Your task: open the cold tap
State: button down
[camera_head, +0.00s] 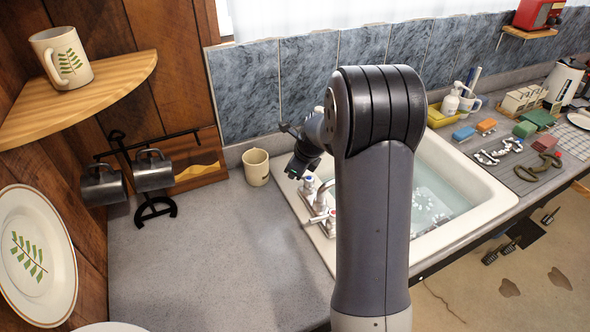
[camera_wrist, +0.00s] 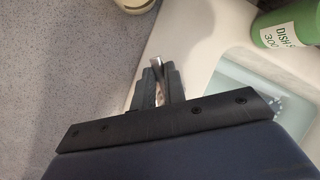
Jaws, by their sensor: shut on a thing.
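The chrome mixer tap (camera_head: 320,206) stands on the near left rim of the white sink (camera_head: 487,197), with its spout towards the basin. The cold tap handle (camera_head: 308,184) is at its far end, just below my gripper (camera_head: 295,172). Another handle (camera_head: 331,222) is at the near end, partly beside my arm. In the wrist view my gripper (camera_wrist: 158,88) has its dark fingers closed on a small chrome piece (camera_wrist: 157,66), which looks like part of the cold tap. The fingers hide most of it.
A cream mug (camera_head: 256,168) stands left of the sink; a green dish soap bottle (camera_wrist: 292,36) is near my gripper. Dark mugs hang on a rack (camera_head: 150,150) at left. Sponges and a mat (camera_head: 522,180) lie right of the sink. The left counter (camera_head: 225,250) is clear.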

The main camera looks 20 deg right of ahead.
jog(key=c, duration=1.5)
grip_release()
jog(key=shift+o, duration=0.2)
jog(key=shift+r, duration=0.1)
jog(key=b+v, duration=0.2)
jog(key=v, duration=0.8)
jog(key=shift+r, duration=0.3)
jog(key=p+x, duration=0.2)
jog(key=x, duration=0.8)
jog(key=shift+f, duration=0.45)
